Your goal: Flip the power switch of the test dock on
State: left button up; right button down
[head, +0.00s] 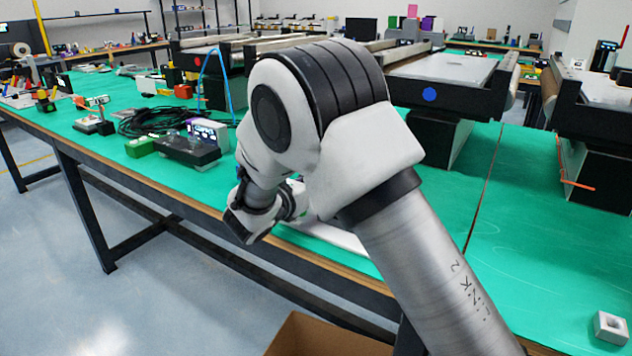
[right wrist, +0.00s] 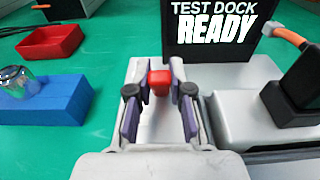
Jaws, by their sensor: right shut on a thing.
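In the right wrist view, a black screen (right wrist: 215,30) reads "TEST DOCK READY". In front of it is the test dock's switch, with a red tip (right wrist: 159,84) over a pale base. My right gripper (right wrist: 160,96) is shut on the red-tipped switch, one finger on each side. The switch's lower part is hard to make out between the fingers. My left gripper is in neither view.
A black plug (right wrist: 295,95) with an orange cable stands at right. In the head view, conveyors (head: 450,90) stand behind my arm.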

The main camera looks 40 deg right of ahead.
jog(key=c, duration=1)
grip_release()
jog(key=shift+c, duration=0.2)
notch_tip(320, 180, up, 10)
